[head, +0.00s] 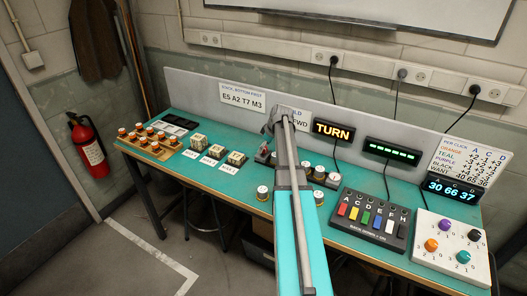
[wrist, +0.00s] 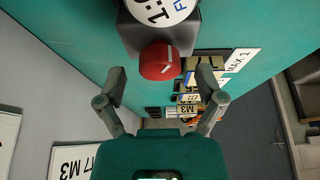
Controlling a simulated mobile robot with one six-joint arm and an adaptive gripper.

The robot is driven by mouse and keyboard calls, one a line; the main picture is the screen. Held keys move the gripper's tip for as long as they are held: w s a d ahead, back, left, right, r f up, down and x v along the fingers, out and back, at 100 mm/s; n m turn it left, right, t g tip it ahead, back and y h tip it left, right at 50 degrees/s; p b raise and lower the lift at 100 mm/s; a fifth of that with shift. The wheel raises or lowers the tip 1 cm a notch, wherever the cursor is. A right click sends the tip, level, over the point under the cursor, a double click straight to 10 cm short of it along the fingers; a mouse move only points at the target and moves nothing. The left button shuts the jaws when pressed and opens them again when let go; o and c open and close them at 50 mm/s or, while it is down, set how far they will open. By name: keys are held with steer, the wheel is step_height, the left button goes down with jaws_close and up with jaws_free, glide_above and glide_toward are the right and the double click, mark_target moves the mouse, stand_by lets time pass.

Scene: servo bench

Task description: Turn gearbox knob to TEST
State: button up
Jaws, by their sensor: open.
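A red knob (wrist: 160,62) with a white mark sits on the end of a dark gearbox housing (wrist: 182,38) in the wrist view. A white round dial (wrist: 158,8) with printed black and blue characters is on the housing, cut by the top edge. My gripper (wrist: 162,82) is open, one finger to each side of the knob and a little short of it, with no contact visible. No TEST mark can be read. In the head view my gripper (head: 281,116) is over the bench behind my arm, which hides part of the gearbox area.
Stacking blocks (head: 199,140) stand left on the teal bench (head: 225,185). A back panel (head: 200,88) runs behind. Right are a TURN display (head: 333,130), a switch box (head: 369,220) with coloured keys and a white panel (head: 450,243) with coloured knobs. Round-topped parts stand beside my arm.

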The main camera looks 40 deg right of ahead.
steer(key=shift+f, duration=0.2)
steer(key=shift+c, duration=0.2)
steer(key=shift+a, duration=0.1)
steer(key=c, duration=1.1)
steer(key=shift+m, duration=0.5)
steer(key=m+h, duration=0.2)
steer(key=m, duration=0.3)
steer(key=shift+a, duration=0.1)
steer(key=m+h, duration=0.1)
steer(key=m, duration=0.2)
steer(key=m+h, duration=0.1)
steer(key=m, duration=0.2)
steer(key=shift+g+h, duration=0.3)
steer(key=shift+g, duration=0.1)
steer(key=m+g, duration=0.1)
steer(key=m, duration=0.2)
steer(key=m+g+h, duration=0.1)
steer(key=m, duration=0.3)
steer(key=shift+w+h, duration=0.2)
steer(key=shift+h, duration=0.1)
steer(key=m+g, duration=0.2)
steer(key=m, duration=0.3)
steer(key=shift+m, duration=0.4)
steer(key=shift+s, duration=0.1)
